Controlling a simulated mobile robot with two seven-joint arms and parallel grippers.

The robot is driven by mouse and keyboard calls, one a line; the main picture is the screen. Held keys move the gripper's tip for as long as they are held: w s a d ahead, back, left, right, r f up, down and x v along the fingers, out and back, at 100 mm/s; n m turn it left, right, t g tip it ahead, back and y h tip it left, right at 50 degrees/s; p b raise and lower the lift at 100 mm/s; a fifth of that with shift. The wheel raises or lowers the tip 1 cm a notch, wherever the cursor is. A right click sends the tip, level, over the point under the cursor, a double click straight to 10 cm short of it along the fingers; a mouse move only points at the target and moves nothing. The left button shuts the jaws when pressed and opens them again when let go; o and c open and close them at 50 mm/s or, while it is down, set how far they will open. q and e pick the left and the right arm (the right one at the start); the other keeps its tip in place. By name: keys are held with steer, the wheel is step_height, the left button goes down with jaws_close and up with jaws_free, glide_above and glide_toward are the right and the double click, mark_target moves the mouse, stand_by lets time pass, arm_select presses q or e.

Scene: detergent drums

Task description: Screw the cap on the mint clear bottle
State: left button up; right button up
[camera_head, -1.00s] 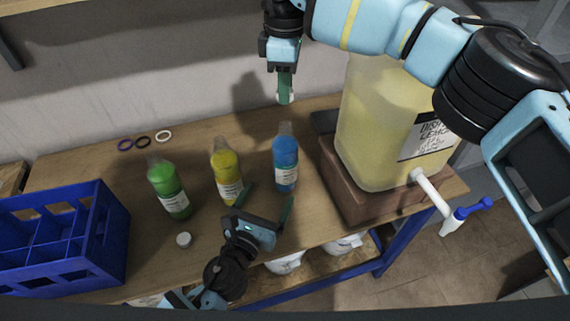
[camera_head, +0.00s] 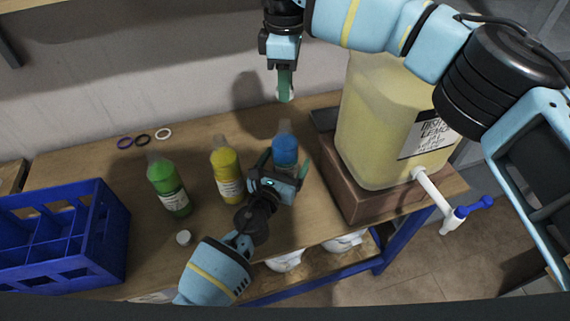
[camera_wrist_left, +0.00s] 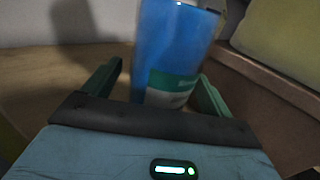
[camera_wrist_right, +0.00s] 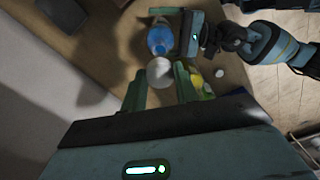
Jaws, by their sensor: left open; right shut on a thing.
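A blue bottle (camera_head: 285,143) stands upright and capless on the wooden table; its label, with a teal band, shows in the left wrist view (camera_wrist_left: 172,88) but is too blurred to read. My left gripper (camera_head: 284,164) is open, its fingers on either side of this bottle. My right gripper (camera_head: 285,92) points down, shut on a white cap (camera_wrist_right: 159,72), above and behind the bottle. A green bottle (camera_head: 169,190) and a yellow bottle (camera_head: 226,177) stand to the left. I cannot read which bottle is mint clear.
A large yellow jug (camera_head: 380,130) with a white spout sits on a brown block (camera_head: 352,205) close to the right. A blue crate (camera_head: 100,262) stands at the left. Another white cap (camera_head: 183,237) lies at the front. Several small rings (camera_head: 142,140) lie at the back.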

arm_select(q)
steer(key=shift+w+d, duration=0.1)
steer(key=shift+w, duration=0.2)
steer(key=c, duration=1.5)
arm_select(e)
steer(key=shift+f, duration=2.5)
steer(key=shift+f, duration=0.15)
steer(key=shift+f, duration=0.75)
steer(key=shift+f, duration=0.7)
arm_select(q)
jaws_close()
arm_select(e)
steer(key=o, duration=0.6)
steer(key=shift+c, duration=0.2)
steer(key=o, duration=0.4)
steer(key=shift+f, duration=0.1)
steer(key=shift+c, duration=0.2)
